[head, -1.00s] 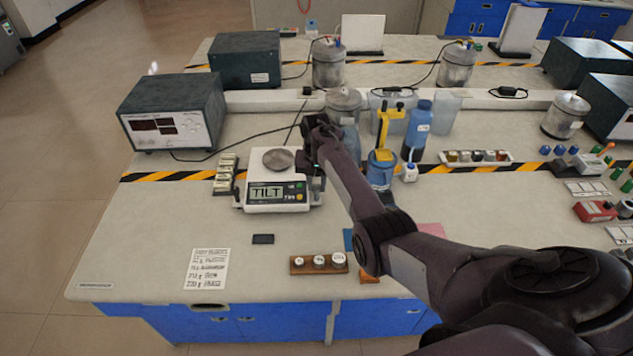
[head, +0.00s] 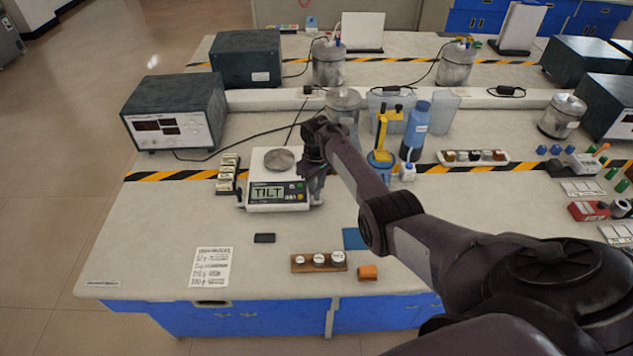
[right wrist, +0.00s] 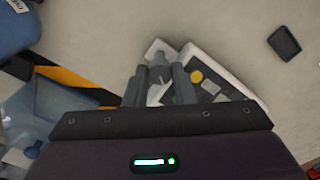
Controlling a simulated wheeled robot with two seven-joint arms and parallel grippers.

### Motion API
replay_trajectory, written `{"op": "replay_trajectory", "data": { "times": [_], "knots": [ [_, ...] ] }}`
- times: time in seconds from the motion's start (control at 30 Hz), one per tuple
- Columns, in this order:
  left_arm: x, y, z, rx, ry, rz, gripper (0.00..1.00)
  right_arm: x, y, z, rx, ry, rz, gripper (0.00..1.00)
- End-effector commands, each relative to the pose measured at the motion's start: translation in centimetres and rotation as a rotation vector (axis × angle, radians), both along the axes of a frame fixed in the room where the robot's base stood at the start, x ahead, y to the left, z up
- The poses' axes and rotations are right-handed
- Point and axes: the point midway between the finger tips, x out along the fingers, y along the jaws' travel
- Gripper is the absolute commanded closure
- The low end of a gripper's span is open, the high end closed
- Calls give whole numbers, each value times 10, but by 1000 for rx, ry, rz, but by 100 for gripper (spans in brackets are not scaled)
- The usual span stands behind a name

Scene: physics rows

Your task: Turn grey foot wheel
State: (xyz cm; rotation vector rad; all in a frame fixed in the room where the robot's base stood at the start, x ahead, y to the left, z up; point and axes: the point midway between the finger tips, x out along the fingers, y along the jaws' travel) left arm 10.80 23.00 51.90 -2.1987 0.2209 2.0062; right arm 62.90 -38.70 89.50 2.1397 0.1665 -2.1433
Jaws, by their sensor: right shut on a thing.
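The white balance (head: 277,207) stands on the bench with a round metal pan on top, and its display reads TILT. It also shows in the right wrist view (right wrist: 236,92). My right gripper (head: 314,192) reaches down at the balance's right side. In the right wrist view its two fingers (right wrist: 157,82) are closed around a small grey piece (right wrist: 158,72) at the balance's corner, which looks like the grey foot wheel. The fingers and wrist hide much of it. My left gripper is not in view.
A dark small block (head: 264,238), a weight rack (head: 319,262) and an orange block (head: 368,273) lie in front. A yellow-topped stand (head: 382,150) and blue bottle (head: 416,130) are behind right. The front left bench is mostly clear.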

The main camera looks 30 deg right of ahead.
Motion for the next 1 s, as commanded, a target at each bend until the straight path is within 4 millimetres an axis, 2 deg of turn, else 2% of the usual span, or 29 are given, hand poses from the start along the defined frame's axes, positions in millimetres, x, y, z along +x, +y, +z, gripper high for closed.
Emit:
{"op": "replay_trajectory", "data": {
  "times": [0.3,0.87,0.9,1.0],
  "knots": [
    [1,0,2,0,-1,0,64,1,-1,1,-1,-3,123,100],
    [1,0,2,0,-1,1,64,1,-1,1,-1,-3,146,100],
    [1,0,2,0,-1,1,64,1,-1,1,-1,-3,146,72],
    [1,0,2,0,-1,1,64,1,-1,1,-1,-3,146,59]
  ]
}}
